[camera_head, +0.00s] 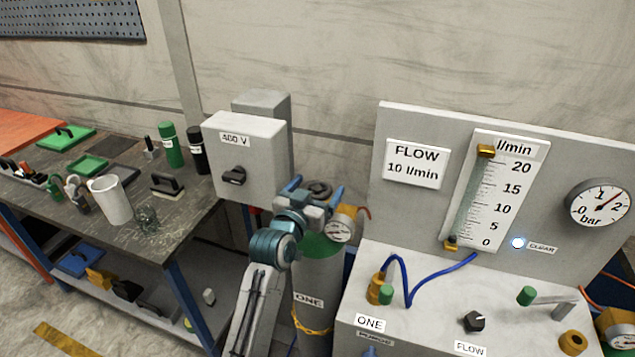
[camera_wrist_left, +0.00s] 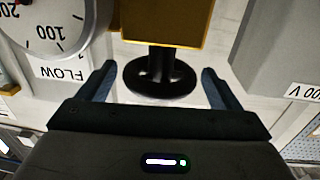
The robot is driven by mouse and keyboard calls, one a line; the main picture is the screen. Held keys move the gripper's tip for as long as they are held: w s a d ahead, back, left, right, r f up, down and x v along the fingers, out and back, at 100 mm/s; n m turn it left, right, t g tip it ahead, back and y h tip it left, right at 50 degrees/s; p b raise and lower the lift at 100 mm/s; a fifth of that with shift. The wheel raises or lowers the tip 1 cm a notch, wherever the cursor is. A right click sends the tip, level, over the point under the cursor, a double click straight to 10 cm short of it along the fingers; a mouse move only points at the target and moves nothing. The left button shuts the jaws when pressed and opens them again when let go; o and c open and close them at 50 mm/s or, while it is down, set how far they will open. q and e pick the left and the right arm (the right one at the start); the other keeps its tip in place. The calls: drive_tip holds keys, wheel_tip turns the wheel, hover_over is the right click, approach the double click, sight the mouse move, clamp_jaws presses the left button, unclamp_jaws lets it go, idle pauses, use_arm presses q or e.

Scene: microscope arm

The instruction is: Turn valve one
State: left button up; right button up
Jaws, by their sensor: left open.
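Cylinder one (camera_head: 318,285) is a grey gas bottle with a green shoulder and a label "ONE". A black handwheel (camera_head: 320,188) sits at its top beside a brass regulator with a round gauge (camera_head: 339,229). My left gripper (camera_head: 313,193) is at the handwheel, its blue fingers open on either side of it. In the left wrist view the black handwheel (camera_wrist_left: 160,76) lies between the open fingertips of my left gripper (camera_wrist_left: 158,85), with visible gaps at both sides. It hangs below a brass block (camera_wrist_left: 165,22) in that picture. My right gripper is not in view.
A grey box marked "400 V" (camera_head: 245,150) stands close behind left of the cylinder. A flow panel (camera_head: 400,125) with a flow tube and dial rises at the right, above a grey console (camera_head: 420,290) with a blue hose. A cluttered workbench (camera_head: 195,205) stands at the left.

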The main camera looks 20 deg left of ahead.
use_arm(q)
drive_tip(key=shift+w, duration=0.25)
drive_tip(key=c, duration=1)
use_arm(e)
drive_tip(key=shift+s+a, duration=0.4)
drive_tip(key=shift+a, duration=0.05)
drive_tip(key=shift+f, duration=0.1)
